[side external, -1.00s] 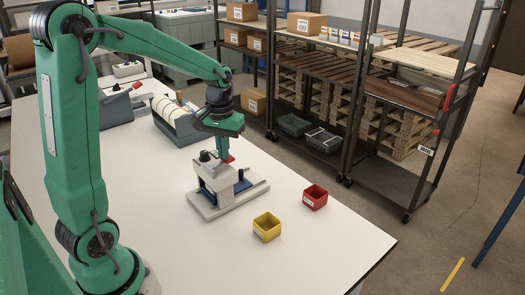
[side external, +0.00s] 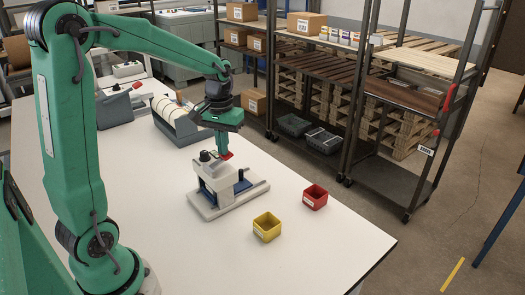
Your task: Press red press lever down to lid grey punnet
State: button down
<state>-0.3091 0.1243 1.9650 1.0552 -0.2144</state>
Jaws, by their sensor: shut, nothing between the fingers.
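The press (side external: 228,190) is a pale block with blue parts on a flat light base, standing on the white table. The red end of its lever (side external: 227,156) shows at the top, just under my gripper (side external: 222,153). My gripper points down, shut and empty, with its fingertips at or very close to the lever; I cannot tell whether they touch. I cannot make out the grey punnet; the press body and arm may hide it.
A yellow bin (side external: 267,227) and a red bin (side external: 315,197) stand on the white table (side external: 170,250) in front and to the right of the press. A grey rack (side external: 180,122) stands behind it. The table's near part is clear.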

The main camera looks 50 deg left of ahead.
notch_tip(320, 180, up, 7)
jog(key=shift+r, duration=0.2)
dwell(0.9)
jog(key=shift+d, duration=0.1)
jog(key=s+d+m+t, duration=0.5)
jog(key=s+d+m, duration=0.1)
jog(key=s+d, duration=0.5)
jog(key=s, duration=0.2)
jog(key=shift+s+d+f+t, duration=0.2)
jog(key=shift+s+f+t, duration=0.1)
jog(key=shift+s, duration=0.1)
dwell(0.5)
